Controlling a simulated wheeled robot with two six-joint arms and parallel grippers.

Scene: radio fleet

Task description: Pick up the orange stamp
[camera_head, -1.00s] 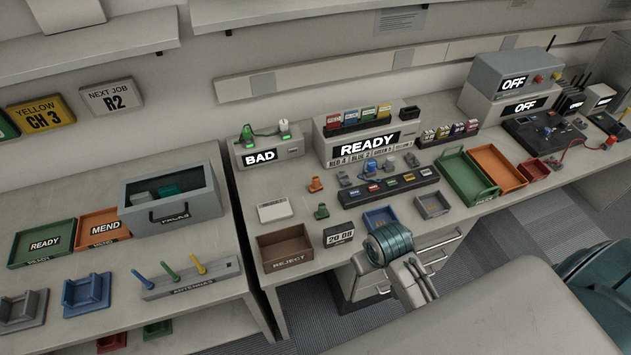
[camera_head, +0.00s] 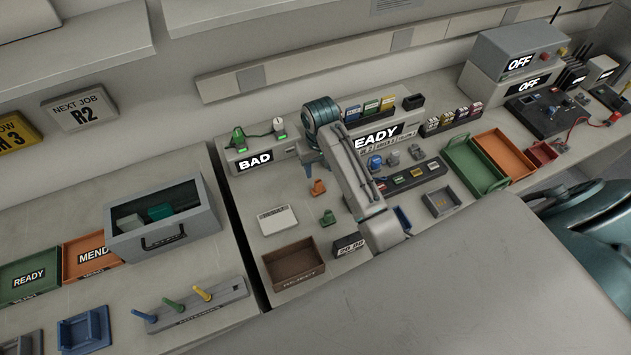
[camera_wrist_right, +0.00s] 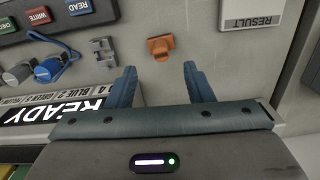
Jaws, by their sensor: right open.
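The orange stamp (camera_head: 318,187) stands on the bench in front of the BAD box, behind a similar green piece (camera_head: 327,218). In the right wrist view the orange stamp (camera_wrist_right: 160,48) lies just beyond the fingertips, roughly centred between them. My right gripper (camera_head: 311,160) is close behind the stamp in the head view, partly hidden by its own wrist. In the wrist view its two blue fingers (camera_wrist_right: 160,74) are apart with nothing between them. My left gripper is not in view.
A white RESULT card (camera_head: 278,219) lies to the left of the stamps, and a brown REJECT bin (camera_head: 293,268) is at the bench front. The BAD box (camera_head: 256,160) and the READY rack (camera_head: 408,131) are close by. A blue connector cable (camera_wrist_right: 62,52) shows in the wrist view.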

